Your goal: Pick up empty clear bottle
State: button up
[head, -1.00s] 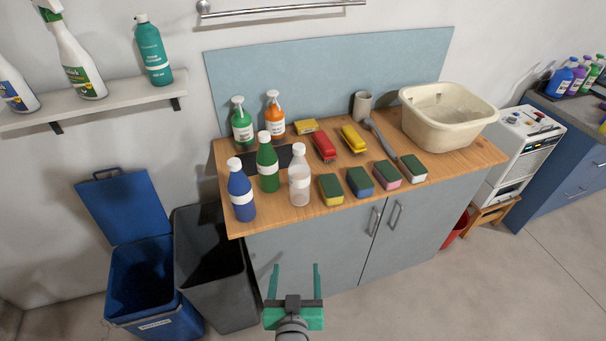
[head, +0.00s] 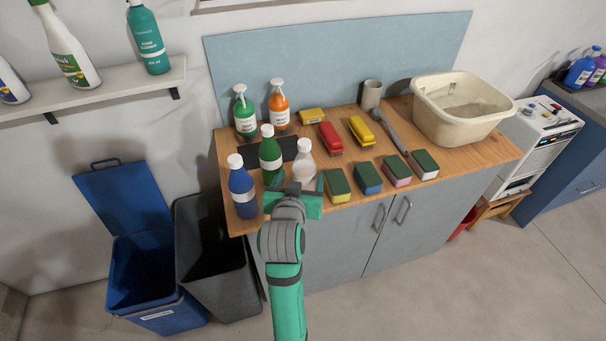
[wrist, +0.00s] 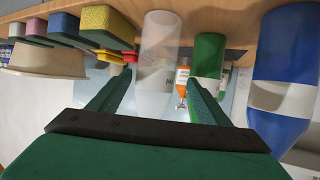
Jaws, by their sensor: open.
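The empty clear bottle (head: 305,160) with a white cap stands upright near the front edge of the wooden counter, its lower part hidden by my gripper in the head view. My gripper (head: 295,188) is right in front of it. In the wrist view, which is upside down, the clear bottle (wrist: 158,60) stands ahead between the lines of my open fingers (wrist: 155,95). Whether the fingertips are beside the bottle or just short of it I cannot tell. Nothing is held.
A green bottle (head: 270,158) and a blue bottle (head: 241,190) stand close to the left. A yellow-green sponge (head: 338,187) is close on the right, with more sponges beyond. Spray bottles, brushes and a basin (head: 462,112) stand farther back. Bins (head: 155,270) stand on the floor at left.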

jog(key=x, duration=0.4)
jog(key=d+x, duration=0.1)
jog(key=x, duration=0.1)
jog(key=shift+s+a+f, duration=0.1)
jog(key=shift+s+f, duration=0.05)
jog(key=shift+w+f, duration=0.25)
jog(key=shift+w, duration=0.4)
jog(key=c, duration=1.1)
